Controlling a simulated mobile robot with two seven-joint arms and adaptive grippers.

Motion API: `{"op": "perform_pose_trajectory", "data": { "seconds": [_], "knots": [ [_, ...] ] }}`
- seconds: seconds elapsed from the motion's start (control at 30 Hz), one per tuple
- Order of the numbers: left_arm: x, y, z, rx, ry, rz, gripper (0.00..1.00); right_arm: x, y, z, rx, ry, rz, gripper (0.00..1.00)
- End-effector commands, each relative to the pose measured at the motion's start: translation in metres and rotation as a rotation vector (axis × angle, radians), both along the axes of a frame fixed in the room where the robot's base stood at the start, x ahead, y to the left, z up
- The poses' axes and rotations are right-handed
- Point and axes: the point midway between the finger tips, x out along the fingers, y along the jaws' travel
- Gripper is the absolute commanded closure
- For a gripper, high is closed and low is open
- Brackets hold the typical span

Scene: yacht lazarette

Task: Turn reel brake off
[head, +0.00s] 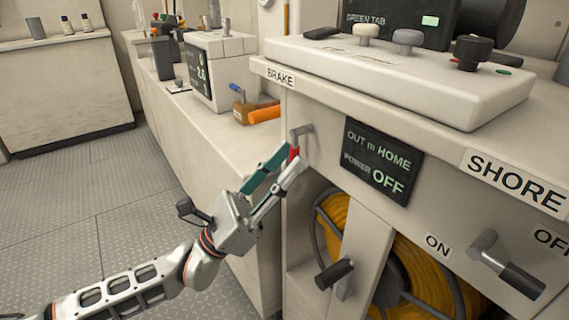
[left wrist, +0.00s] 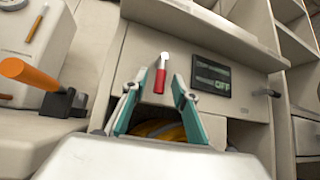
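The brake lever (head: 294,151) is a short red handle on a grey pivot, hanging down on the cabinet front below the "BRAKE" label (head: 280,77). It also shows in the left wrist view (left wrist: 159,83). My left gripper (head: 290,160) reaches up to it from the lower left. Its two teal-lined fingers are spread, one on each side of the red handle; in the left wrist view (left wrist: 160,79) gaps show between handle and fingers. The yellow cable reel (head: 425,280) sits in the cabinet opening below. My right gripper is not in view.
A dark display (head: 377,161) reads "OUT m HOME" and "POWER OFF". A reel crank handle (head: 335,273) and a shore switch lever (head: 507,265) stick out from the front. An orange-handled tool (head: 262,114) lies on the left counter. Floor is open at left.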

Motion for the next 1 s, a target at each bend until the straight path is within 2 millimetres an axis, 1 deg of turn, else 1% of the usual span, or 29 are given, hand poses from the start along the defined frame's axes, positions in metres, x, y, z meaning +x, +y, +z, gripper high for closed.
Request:
{"op": "perform_pose_trajectory", "data": {
  "seconds": [0.17, 0.27, 0.37, 0.7, 0.8, 1.0],
  "knots": [
    [0.000, 0.001, -0.001, 0.000, 0.001, -0.001, 0.72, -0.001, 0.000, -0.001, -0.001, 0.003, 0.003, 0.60],
    [-0.002, 0.005, -0.006, 0.001, 0.001, 0.001, 0.72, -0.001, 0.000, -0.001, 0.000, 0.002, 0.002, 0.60],
    [-0.006, 0.015, -0.017, 0.002, 0.003, 0.002, 0.72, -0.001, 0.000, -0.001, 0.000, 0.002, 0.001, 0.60],
    [-0.025, 0.059, -0.064, 0.002, 0.003, 0.001, 0.72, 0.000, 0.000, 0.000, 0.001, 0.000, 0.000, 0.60],
    [-0.030, 0.068, -0.074, 0.001, 0.002, 0.001, 0.72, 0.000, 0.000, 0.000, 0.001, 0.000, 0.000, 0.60],
    [-0.034, 0.077, -0.084, 0.000, 0.000, 0.000, 0.72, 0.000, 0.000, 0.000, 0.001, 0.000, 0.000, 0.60]
  ]
}}
